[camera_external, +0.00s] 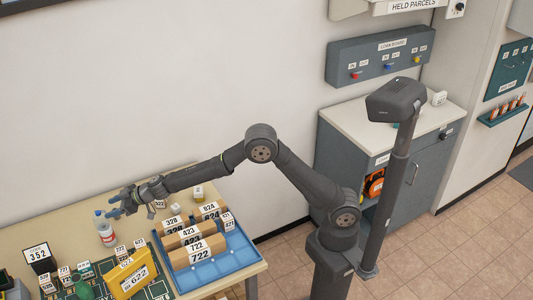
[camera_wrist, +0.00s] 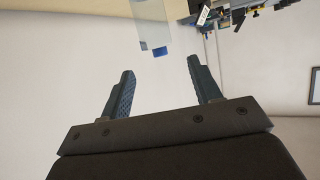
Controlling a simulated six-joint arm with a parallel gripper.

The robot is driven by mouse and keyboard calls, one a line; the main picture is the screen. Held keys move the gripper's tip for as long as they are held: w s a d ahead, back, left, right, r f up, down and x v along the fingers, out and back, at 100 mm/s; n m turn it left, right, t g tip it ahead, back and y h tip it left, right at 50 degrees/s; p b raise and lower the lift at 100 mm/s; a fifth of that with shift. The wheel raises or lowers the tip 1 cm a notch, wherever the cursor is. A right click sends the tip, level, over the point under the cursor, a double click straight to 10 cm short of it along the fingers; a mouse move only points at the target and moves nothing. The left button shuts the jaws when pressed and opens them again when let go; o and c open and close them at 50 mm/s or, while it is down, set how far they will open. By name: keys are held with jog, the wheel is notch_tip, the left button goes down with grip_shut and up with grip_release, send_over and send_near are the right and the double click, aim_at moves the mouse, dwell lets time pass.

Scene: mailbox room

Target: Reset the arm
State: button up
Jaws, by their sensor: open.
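My gripper (camera_external: 118,206) is at the end of my outstretched arm, above the left part of the table (camera_external: 205,284). In the wrist view its two dark fingers (camera_wrist: 160,84) stand wide apart with nothing between them. A bottle with a blue top and a red-marked label (camera_external: 106,234) stands on the table just below and left of the gripper. A pale translucent object with a blue part (camera_wrist: 160,48) shows beyond the fingertips in the wrist view, apart from them; I cannot tell for sure what it is.
A blue tray (camera_external: 234,262) holds several numbered brown parcels (camera_external: 197,250). A yellow parcel marked 622 (camera_external: 131,276), a black sign reading 352 (camera_external: 40,257) and several small number tags stand at the front left. A grey cabinet (camera_external: 403,185) and a loan board (camera_external: 378,58) are at right.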

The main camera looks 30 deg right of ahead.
aim_at(95, 214)
jog(key=shift+x, duration=4.4)
notch_tip(95, 214, up, 2)
jog(key=shift+r, duration=0.2)
jog(key=shift+w+d+r, duration=0.15)
jog(key=shift+r, duration=0.45)
jog(key=shift+w+d+r, duration=0.15)
jog(key=shift+d+r, duration=0.05)
jog(key=shift+r, duration=0.4)
jog(key=w+d+r, duration=0.3)
jog(key=d+r, duration=0.1)
jog(key=d, duration=0.2)
jog(key=shift+w, duration=0.3)
jog(key=shift+d, duration=0.1)
